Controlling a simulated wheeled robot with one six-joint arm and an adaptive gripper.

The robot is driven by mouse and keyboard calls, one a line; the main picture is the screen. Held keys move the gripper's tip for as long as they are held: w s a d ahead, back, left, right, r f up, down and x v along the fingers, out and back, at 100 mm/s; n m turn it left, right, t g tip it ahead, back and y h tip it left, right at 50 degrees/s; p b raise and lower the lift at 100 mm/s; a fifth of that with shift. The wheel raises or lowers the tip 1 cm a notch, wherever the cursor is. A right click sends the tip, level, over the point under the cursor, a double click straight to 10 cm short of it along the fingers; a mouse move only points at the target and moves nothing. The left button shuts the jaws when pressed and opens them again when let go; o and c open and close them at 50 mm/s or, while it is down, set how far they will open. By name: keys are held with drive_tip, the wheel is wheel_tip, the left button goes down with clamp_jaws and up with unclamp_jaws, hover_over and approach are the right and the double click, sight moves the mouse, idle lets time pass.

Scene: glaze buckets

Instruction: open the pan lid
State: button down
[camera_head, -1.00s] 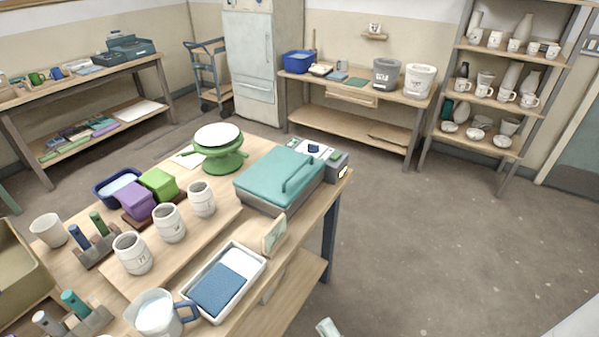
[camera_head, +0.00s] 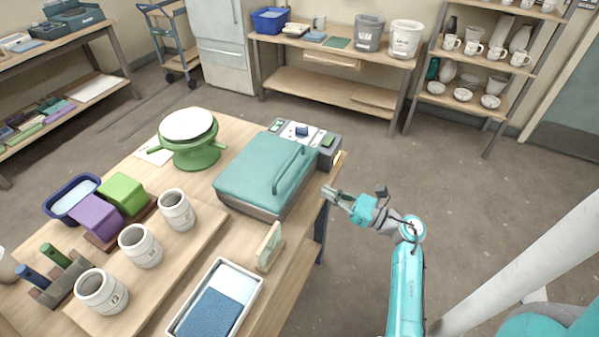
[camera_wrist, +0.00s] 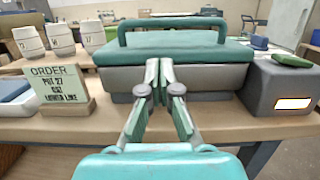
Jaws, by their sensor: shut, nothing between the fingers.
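The pan is a grey box-shaped base with a teal lid (camera_head: 262,168), standing near the right edge of the wooden table. The lid lies flat and closed on the base. A teal bar handle (camera_head: 289,168) runs along the lid's right side. My gripper (camera_head: 328,192) is just right of the pan, off the table's edge, shut and empty. In the wrist view, the gripper (camera_wrist: 159,66) points at the grey pan base (camera_wrist: 212,79), with the lid (camera_wrist: 190,50) and its handle (camera_wrist: 172,22) above the fingertips. I cannot tell whether the fingertips touch the pan.
A grey control box (camera_head: 328,150) stands close behind the pan. An order card (camera_head: 269,246) stands in front of it, beside a white tray (camera_head: 256,297). The floor right of the table is clear.

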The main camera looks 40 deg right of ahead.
sight(297, 180)
drive_tip(key=x, duration=1)
